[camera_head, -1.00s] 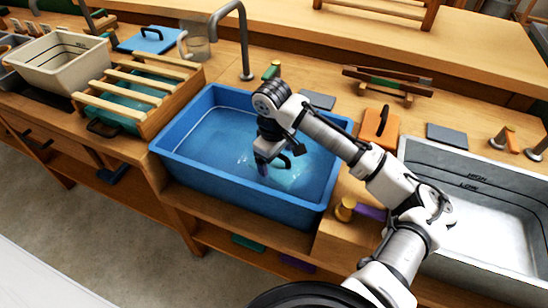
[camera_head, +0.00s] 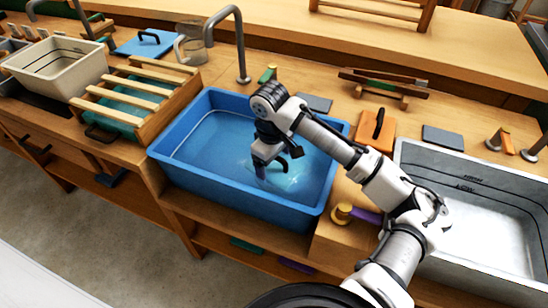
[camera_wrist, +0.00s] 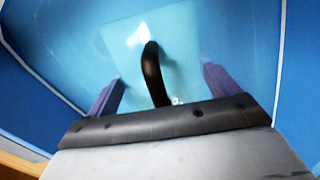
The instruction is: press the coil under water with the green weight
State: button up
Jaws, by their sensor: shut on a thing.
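My gripper (camera_head: 264,166) reaches down into the blue tub (camera_head: 228,206), its fingers at the water. In the wrist view, its two purple fingers (camera_wrist: 161,88) stand on either side of a black arched handle (camera_wrist: 152,72) and are shut on it. The handle rises from a pale, blue-green square block (camera_wrist: 120,38) under the water, which looks like the green weight. Its true colour is hard to tell through the water. In the head view the block shows only as a pale patch beside the gripper. I cannot make out the coil; the block, gripper or glare may hide it.
A grey metal basin (camera_head: 425,150) stands to the right, with an orange handled block (camera_head: 374,128) behind the gap. A slatted wooden rack (camera_head: 150,123) stands to the left. A curved tap (camera_head: 241,50) rises behind the tub. Water left of my gripper looks clear.

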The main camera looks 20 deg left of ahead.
jog(key=shift+s+f+g+p, duration=0.3)
jog(key=shift+s+f+p, duration=0.1)
jog(key=shift+f+p, duration=0.15)
jog(key=shift+r+p, duration=0.65)
jog(key=r+p, duration=0.1)
jog(key=r, duration=0.1)
jog(key=r+p, duration=0.1)
jog(key=shift+s+a+p, duration=0.25)
jog(key=shift+s+p, duration=0.05)
notch_tip(320, 180, up, 6)
jog(key=p, duration=0.5)
jog(key=shift+w, duration=0.15)
